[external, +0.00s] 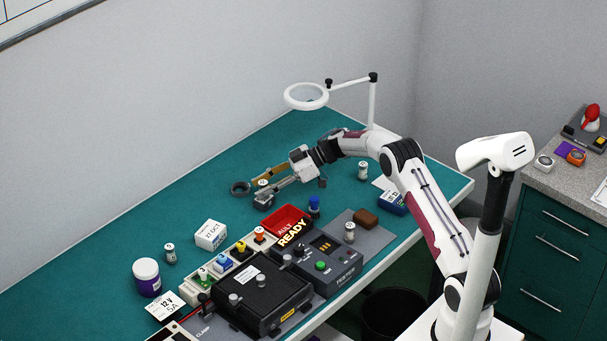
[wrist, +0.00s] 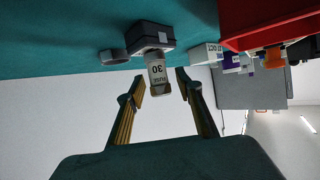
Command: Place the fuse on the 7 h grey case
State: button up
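A pale fuse (wrist: 157,75) marked "FUSE 30" shows in the wrist view between my fingertips, with a gap on each side. It appears to stand on or just in front of a small dark grey block (wrist: 150,34); I cannot tell which. In the external view, this dark block (external: 263,202) lies just below my gripper (external: 262,183) on the far part of the bench. My gripper is open, its two fingers apart. No "7 h" label is readable in either view, so I cannot tell which thing is the 7 h grey case.
A dark ring (external: 240,188) lies left of my gripper. A white box (external: 211,234), red bin (external: 286,222), black clamp unit (external: 262,290) and control box (external: 327,264) crowd the front. A magnifier lamp (external: 306,96) stands behind. The bench's back left is clear.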

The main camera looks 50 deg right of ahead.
jog(key=v, duration=1.2)
dwell(0.6)
